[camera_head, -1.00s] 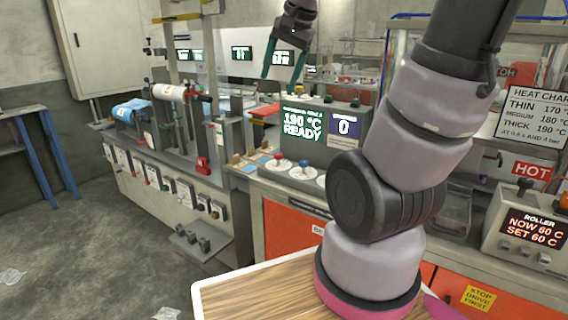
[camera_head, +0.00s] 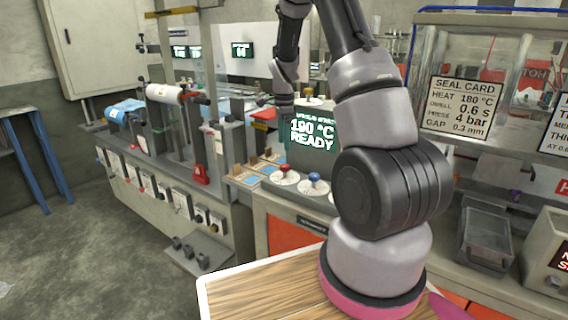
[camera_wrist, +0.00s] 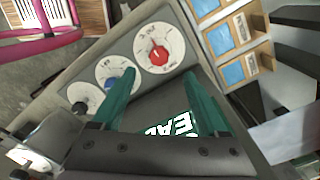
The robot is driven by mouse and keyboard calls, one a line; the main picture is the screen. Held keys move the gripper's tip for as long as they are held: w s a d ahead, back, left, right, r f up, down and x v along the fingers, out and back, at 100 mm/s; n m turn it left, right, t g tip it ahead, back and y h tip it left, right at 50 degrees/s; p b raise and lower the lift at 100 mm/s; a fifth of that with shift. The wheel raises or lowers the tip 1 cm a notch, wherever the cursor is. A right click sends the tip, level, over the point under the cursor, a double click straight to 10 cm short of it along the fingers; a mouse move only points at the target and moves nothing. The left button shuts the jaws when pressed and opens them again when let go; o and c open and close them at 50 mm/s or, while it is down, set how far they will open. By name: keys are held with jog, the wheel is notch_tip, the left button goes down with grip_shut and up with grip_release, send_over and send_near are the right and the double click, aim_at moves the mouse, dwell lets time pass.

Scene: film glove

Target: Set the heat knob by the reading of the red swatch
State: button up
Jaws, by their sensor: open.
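The press control panel carries a red knob (camera_head: 284,168) and a blue knob (camera_head: 314,177) on white dials. In the wrist view the red knob (camera_wrist: 159,54), the blue knob (camera_wrist: 113,84) and a dark knob (camera_wrist: 80,107) stand in a row. Dial markings are too small to read. A green display (camera_head: 312,135) reads 190 °C READY. My gripper (camera_wrist: 160,78) is open and empty, its teal fingers above the panel with the red knob beyond their tips. I cannot identify a red swatch.
A seal card (camera_head: 463,105) reads heat 180 °C, dwell 0.6 s, 4 bar, gap 0.3 mm. Blue patches in a wooden rack (camera_wrist: 233,73) lie beside the dials. A wooden top (camera_head: 262,288) lies in front.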

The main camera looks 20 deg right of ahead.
aim_at(284, 165)
notch_tip(284, 165, down, 9)
dwell(0.3)
grip_shut()
